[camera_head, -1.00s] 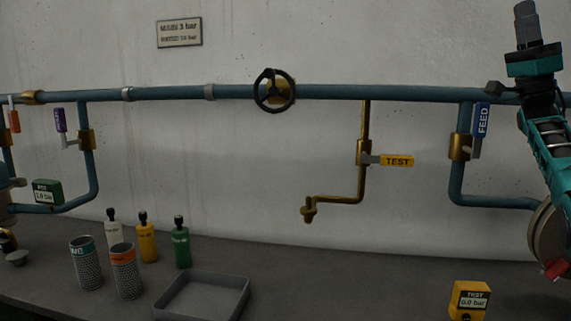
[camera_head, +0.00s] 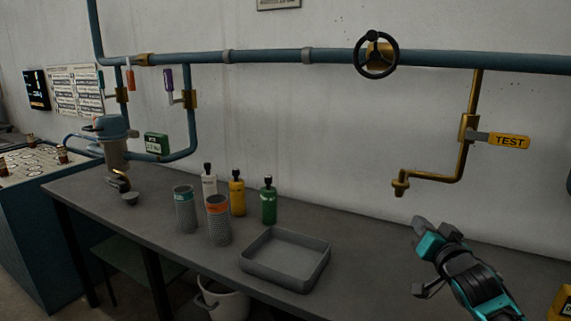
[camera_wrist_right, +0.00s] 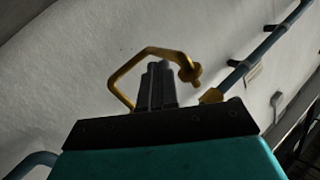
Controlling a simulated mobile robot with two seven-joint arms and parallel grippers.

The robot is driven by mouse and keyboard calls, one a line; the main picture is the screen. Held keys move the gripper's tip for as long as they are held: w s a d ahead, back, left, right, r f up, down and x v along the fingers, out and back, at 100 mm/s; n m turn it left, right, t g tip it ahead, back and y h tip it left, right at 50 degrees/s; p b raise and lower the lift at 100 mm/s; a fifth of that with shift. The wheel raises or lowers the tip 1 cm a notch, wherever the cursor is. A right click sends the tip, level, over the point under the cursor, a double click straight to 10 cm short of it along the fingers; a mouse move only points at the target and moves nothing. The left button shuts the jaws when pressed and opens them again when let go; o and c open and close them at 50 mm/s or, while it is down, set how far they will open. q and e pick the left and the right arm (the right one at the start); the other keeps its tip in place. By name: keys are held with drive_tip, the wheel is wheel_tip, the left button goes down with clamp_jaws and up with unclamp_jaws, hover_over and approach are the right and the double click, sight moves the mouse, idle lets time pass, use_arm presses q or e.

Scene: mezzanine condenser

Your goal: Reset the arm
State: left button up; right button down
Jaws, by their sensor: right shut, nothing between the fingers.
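My right gripper (camera_head: 419,223) is in the lower right of the head view, over the bench, its arm coming in from the lower right. Its dark fingers are together and empty; they also show in the right wrist view (camera_wrist_right: 158,68). In that view the brass outlet pipe (camera_wrist_right: 122,75) appears behind the fingers. In the head view the brass pipe (camera_head: 436,177) hangs above the gripper, with a yellow TEST lever (camera_head: 508,141) at its valve. I see no contact between gripper and pipe. My left gripper is not in view.
A grey tray (camera_head: 285,285) stands on the bench (camera_head: 110,205), left of the gripper. Green (camera_head: 269,203), yellow (camera_head: 237,195) and white (camera_head: 209,182) bottles and two perforated cups (camera_head: 185,215) stand behind and left of it. A black handwheel (camera_head: 376,55) sits on the blue pipe.

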drive_tip(key=s+a+f+g, duration=0.1)
drive_tip(key=s+f, duration=0.2)
drive_tip(key=s+a+f+n+g, duration=0.1)
drive_tip(key=s+a+f, duration=0.1)
drive_tip(key=f, duration=0.1)
drive_tip(key=s+a+f+g, duration=0.1)
drive_tip(key=s+f+g, duration=0.1)
drive_tip(key=s+f, duration=0.1)
drive_tip(key=shift+s+a+f, duration=0.35)
drive_tip(key=shift+a, duration=0.05)
drive_tip(key=s+a+f+n+g, duration=0.2)
drive_tip(key=s+f+g, duration=0.1)
drive_tip(key=s, duration=0.8)
drive_tip(key=s+a+f+n+g, duration=0.15)
drive_tip(key=s+g, duration=0.25)
drive_tip(key=s, duration=0.6)
drive_tip(key=s+a+f+n+g, duration=0.2)
drive_tip(key=s+f+g, duration=0.15)
drive_tip(key=s, duration=0.75)
drive_tip(key=w+a+f+t+y+p, duration=0.1)
drive_tip(key=w+a+f+t, duration=0.2)
drive_tip(key=w+f+t, duration=0.4)
drive_tip(key=shift+w+f+y, duration=0.3)
drive_tip(key=shift+w+f, duration=0.25)
drive_tip(key=shift+w, duration=0.05)
drive_tip(key=shift+t, duration=0.25)
